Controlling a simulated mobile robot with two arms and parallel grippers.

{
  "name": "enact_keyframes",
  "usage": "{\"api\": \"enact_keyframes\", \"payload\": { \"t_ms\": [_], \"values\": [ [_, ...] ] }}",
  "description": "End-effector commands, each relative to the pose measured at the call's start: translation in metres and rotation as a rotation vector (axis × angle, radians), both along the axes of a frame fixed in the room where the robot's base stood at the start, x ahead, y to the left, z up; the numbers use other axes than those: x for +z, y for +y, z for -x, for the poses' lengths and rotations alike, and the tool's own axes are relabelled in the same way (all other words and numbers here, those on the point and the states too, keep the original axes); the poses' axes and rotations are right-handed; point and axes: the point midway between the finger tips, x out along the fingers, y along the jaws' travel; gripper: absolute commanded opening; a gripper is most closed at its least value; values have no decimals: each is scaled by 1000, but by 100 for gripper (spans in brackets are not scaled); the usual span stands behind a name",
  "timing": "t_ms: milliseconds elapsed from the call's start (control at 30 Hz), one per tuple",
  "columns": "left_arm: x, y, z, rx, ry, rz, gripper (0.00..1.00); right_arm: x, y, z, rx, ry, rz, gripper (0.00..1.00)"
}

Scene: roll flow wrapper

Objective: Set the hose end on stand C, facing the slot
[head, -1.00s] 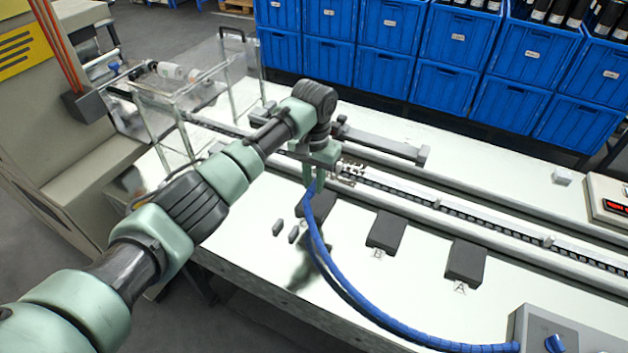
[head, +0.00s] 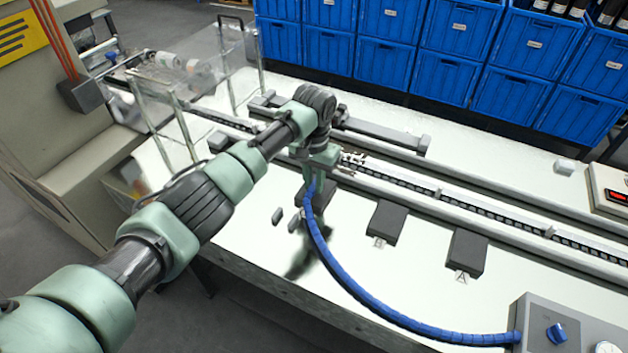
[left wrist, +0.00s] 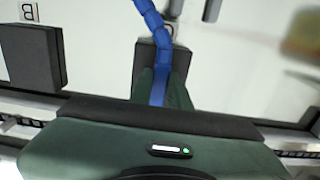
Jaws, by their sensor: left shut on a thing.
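My left gripper (head: 313,182) is shut on the end of the blue hose (head: 345,283), over the dark block of stand C (head: 321,203). The gripper points down, and its fingers cover much of that block. In the left wrist view, the hose (left wrist: 151,18) runs between the fingers (left wrist: 161,88), with the dark block (left wrist: 145,58) behind them. I cannot tell whether the hose end touches the block. The hose tip and C label are hidden. Stand B (head: 387,222) and stand A (head: 466,253) are empty, to the right. My right gripper is not in view.
A long chain rail (head: 480,218) runs just behind the stands. Two small dark blocks (head: 278,215) lie left of the hose. The hose leads to a grey box (head: 545,325) at front right. A clear guard (head: 200,85) stands at left; blue bins (head: 440,45) line the back.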

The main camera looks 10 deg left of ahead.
Motion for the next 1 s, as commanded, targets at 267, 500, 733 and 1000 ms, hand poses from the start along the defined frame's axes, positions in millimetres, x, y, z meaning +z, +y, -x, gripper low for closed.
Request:
{"api": "enact_keyframes", "payload": {
  "t_ms": [267, 500, 733, 1000],
  "values": [
    [-2, 0, 0, 0, 0, 0, 0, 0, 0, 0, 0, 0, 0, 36],
    [-7, 0, 0, 0, 0, 0, 0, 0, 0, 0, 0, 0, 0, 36],
    [-8, 0, 0, 0, -1, 0, 44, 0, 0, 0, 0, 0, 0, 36],
    [-4, 0, 0, 0, -1, 0, 44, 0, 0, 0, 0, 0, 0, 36]
  ]
}}
